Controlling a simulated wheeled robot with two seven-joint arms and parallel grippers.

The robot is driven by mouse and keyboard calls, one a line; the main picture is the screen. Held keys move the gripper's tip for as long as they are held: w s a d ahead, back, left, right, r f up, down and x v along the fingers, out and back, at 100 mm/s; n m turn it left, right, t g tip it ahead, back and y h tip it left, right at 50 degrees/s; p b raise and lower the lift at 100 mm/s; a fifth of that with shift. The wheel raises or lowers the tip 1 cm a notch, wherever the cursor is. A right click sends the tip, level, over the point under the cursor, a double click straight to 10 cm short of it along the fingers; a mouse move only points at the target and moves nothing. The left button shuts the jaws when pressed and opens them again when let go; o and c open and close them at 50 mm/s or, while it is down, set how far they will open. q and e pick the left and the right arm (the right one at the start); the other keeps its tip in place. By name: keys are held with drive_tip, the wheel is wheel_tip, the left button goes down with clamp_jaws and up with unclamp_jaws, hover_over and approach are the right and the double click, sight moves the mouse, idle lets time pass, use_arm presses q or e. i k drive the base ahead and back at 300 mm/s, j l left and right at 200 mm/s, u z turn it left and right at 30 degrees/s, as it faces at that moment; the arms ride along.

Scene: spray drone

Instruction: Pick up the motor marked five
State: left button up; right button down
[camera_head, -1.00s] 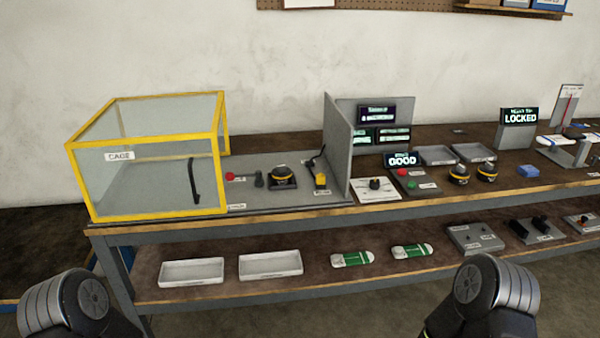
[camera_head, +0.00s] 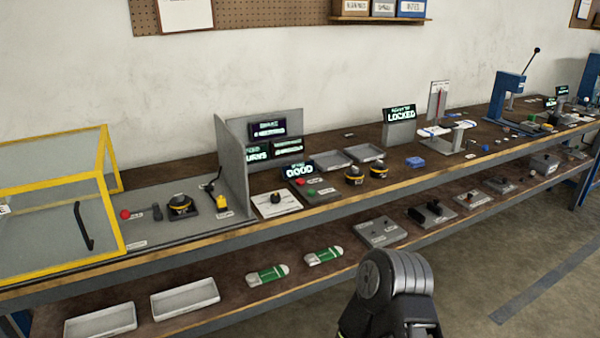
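Several black round motors with yellow bands show on the bench. One motor (camera_head: 181,205) sits on a dark mount right of the yellow cage. Two more, a left motor (camera_head: 354,174) and a right motor (camera_head: 378,169), stand side by side in front of the grey trays. Their marks are too small to read, so I cannot tell which is marked five. One of my arm links shows at the bottom right, below the lower shelf edge. Neither gripper is in view.
The yellow-framed cage (camera_head: 112,214) stands at the left. A grey upright panel (camera_head: 236,172) divides the bench. A sign reading LOCKED (camera_head: 400,113) and a blue press (camera_head: 508,95) stand farther right. White trays (camera_head: 185,298) lie on the lower shelf. The floor in front is clear.

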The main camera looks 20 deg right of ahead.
sight(185, 206)
drive_tip(key=j+z, duration=0.1)
drive_tip(key=z, duration=0.95)
drive_tip(key=j+z, duration=0.4)
drive_tip(key=j, duration=0.15)
drive_tip(key=k+j+z, duration=0.1)
drive_tip(key=j+z, duration=0.3)
drive_tip(key=k+j+z, duration=0.15)
drive_tip(key=j+z, duration=0.25)
drive_tip(key=j, duration=0.2)
drive_tip(key=k+j, duration=0.15)
drive_tip(key=j, duration=0.2)
drive_tip(key=k+j, duration=0.15)
drive_tip(key=j, duration=0.2)
